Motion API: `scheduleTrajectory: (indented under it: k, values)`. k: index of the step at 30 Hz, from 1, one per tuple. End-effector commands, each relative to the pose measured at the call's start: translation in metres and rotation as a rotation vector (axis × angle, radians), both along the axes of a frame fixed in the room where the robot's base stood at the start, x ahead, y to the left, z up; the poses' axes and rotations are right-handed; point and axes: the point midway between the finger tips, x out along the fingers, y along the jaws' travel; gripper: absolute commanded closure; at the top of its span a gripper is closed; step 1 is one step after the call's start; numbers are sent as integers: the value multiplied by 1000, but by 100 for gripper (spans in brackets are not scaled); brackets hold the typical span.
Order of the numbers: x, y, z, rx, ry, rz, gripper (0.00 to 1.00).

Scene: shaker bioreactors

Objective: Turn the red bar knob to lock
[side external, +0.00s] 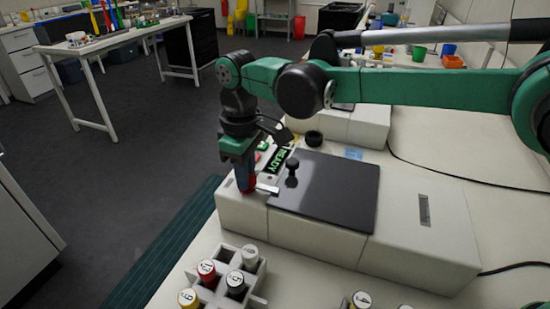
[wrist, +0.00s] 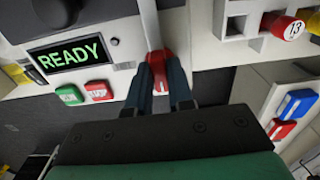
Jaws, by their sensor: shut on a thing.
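The red bar knob (wrist: 158,58) shows between my two dark fingers in the wrist view, at the front edge of the pale machine (side external: 240,212). My gripper (wrist: 160,70) is shut on it, with one finger on each side. In the side external view my gripper (side external: 245,178) points down at the machine's left corner, and a bit of red shows at its fingertips. A pale metal strip (side external: 267,188) lies beside the knob, reaching toward the dark lid. The fingers hide part of the knob, and I cannot tell its exact angle.
The dark lid (side external: 330,195) with a black knob (side external: 292,168) covers the machine's top. A lit READY display (wrist: 68,53) sits near a green button (wrist: 69,95) and a red button (wrist: 98,90). A rack of numbered vials (side external: 222,278) stands in front.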

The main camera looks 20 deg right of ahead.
Motion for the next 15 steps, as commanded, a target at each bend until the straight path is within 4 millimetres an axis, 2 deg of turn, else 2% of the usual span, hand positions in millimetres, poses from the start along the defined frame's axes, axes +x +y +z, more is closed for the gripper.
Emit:
scheduleTrajectory:
  k: [4,5,7,8,15]
  values:
    - [0,0,0,0,-1,2,100]
    - [0,0,0,0,-1,2,75]
    - [0,0,0,0,-1,1,55]
    - [0,0,0,0,-1,1,51]
    - [0,0,0,0,0,0,51]
